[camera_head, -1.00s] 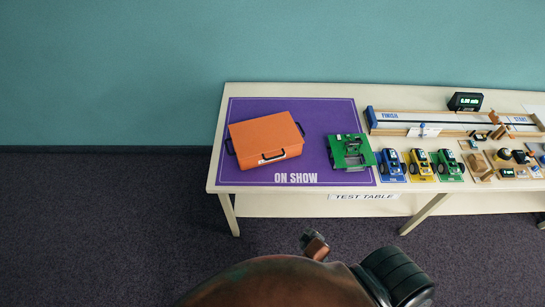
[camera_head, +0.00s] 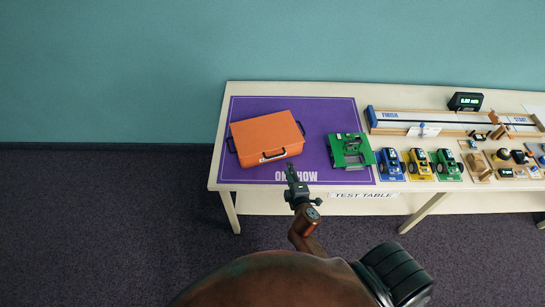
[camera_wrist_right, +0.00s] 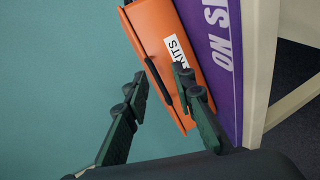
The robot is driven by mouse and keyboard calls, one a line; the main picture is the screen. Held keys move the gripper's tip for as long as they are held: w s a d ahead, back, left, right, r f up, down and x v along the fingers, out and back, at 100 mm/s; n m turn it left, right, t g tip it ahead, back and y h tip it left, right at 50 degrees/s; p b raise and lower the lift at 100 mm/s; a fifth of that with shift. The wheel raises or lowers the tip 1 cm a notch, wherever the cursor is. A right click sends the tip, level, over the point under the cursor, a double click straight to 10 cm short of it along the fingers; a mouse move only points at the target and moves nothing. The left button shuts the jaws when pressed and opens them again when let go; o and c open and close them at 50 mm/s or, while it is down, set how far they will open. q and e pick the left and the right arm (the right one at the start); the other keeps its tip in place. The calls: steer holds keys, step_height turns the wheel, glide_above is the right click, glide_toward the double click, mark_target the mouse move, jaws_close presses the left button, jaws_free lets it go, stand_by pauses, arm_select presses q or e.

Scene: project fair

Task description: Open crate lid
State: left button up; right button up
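The orange crate (camera_head: 266,135) sits with its lid closed on the purple "ON SHOW" mat (camera_head: 330,113), at the left of the table. It has dark handles at its sides and a dark handle on its front. In the right wrist view the crate (camera_wrist_right: 158,35) shows its front, with a white label and the dark front handle (camera_wrist_right: 158,82). My left gripper is out of view.
A green machine (camera_head: 349,150) stands on the mat right of the crate. Blue (camera_head: 390,166), yellow (camera_head: 419,166) and green (camera_head: 446,166) model cars line the table (camera_head: 395,193) further right. A long track (camera_head: 450,123) lies behind them. The mat is bare behind the crate.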

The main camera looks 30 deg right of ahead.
mark_target(273, 156)
steer(key=w+n, duration=0.1)
steer(key=w, duration=0.2)
steer(key=w+a+n+y, duration=0.1)
steer(key=w, duration=0.3)
steer(key=w+a+f+n+t, duration=0.1)
steer(key=w, duration=0.2)
steer(key=shift+w+b, duration=0.2)
steer(key=shift+b, duration=0.1)
steer(key=shift+c, duration=0.3)
jaws_close()
